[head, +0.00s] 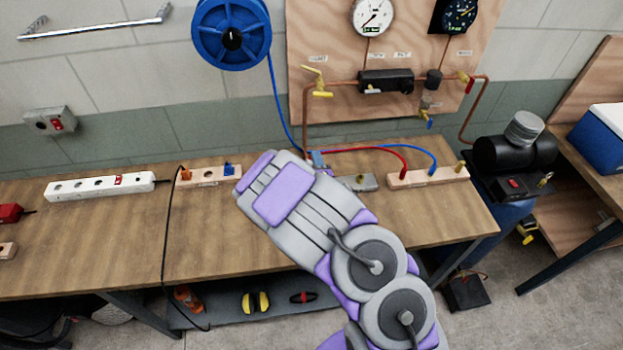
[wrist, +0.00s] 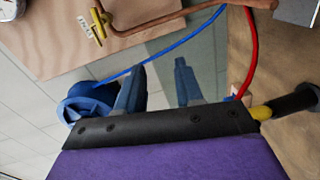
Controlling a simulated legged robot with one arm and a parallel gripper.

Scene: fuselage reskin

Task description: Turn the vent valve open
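A wooden panel (head: 340,45) on the wall carries copper pipe with several small valves. A yellow-handled valve (head: 318,86) sits at its left under a small label, a red-handled one (head: 468,82) at its right, and a blue-handled one (head: 428,122) lower down. The labels are too small to read, so I cannot tell which is the vent valve. The wrist view shows a yellow handle (wrist: 98,27) at the upper left, beyond my fingers. My gripper (wrist: 159,66) is open and empty, apart from the valves. In the head view, my arm mostly hides my gripper (head: 318,159), below the panel.
A blue hose (wrist: 175,42) runs past my fingertips, and a red hose (wrist: 251,55) is to their right. A blue reel (head: 214,50) hangs left of the panel. The workbench (head: 110,240) holds power strips and hose blocks. A black compressor (head: 510,155) stands right.

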